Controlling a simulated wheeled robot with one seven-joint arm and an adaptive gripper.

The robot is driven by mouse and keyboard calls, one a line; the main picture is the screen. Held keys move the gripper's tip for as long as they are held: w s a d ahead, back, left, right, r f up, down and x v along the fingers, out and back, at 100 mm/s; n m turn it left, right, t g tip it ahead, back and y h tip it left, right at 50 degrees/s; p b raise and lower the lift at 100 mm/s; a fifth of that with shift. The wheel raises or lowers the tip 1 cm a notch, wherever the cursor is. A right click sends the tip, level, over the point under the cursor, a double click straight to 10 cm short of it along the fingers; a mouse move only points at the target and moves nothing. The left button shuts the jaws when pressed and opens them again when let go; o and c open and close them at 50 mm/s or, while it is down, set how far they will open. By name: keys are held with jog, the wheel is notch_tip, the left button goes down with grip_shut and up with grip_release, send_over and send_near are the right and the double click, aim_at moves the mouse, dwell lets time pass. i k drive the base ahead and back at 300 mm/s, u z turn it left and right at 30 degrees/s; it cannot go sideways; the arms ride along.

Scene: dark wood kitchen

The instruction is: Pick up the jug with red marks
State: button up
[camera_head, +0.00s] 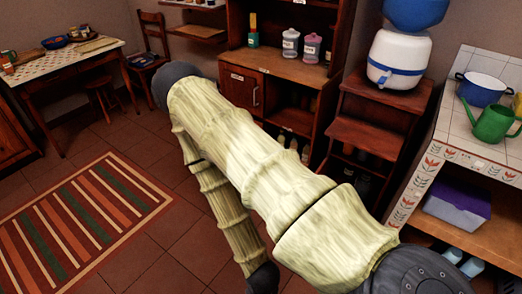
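I cannot make out a jug with red marks for certain. A small reddish-and-pale item (7,64) stands at the left end of the table, too small to identify. A white lidded jar (290,44) and a pink lidded jar (312,48) stand on the wooden cabinet; no red marks are clear on them. My pale, bamboo-like arm crosses the middle of the view and hides part of the floor and cabinet. Its far link bends back down to the bottom edge. My gripper is not in view.
A table (65,60) with a blue bowl (54,42) stands at the left, beside a chair (152,45) and stool (100,88). A tiled counter (455,125) at the right holds a blue pot (482,88) and green watering can (492,122). A striped rug (75,225) lies on open floor.

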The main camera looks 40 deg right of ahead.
aim_at(364, 182)
jog(key=u, duration=0.35)
jog(key=i, duration=2.3)
jog(key=z, duration=3.4)
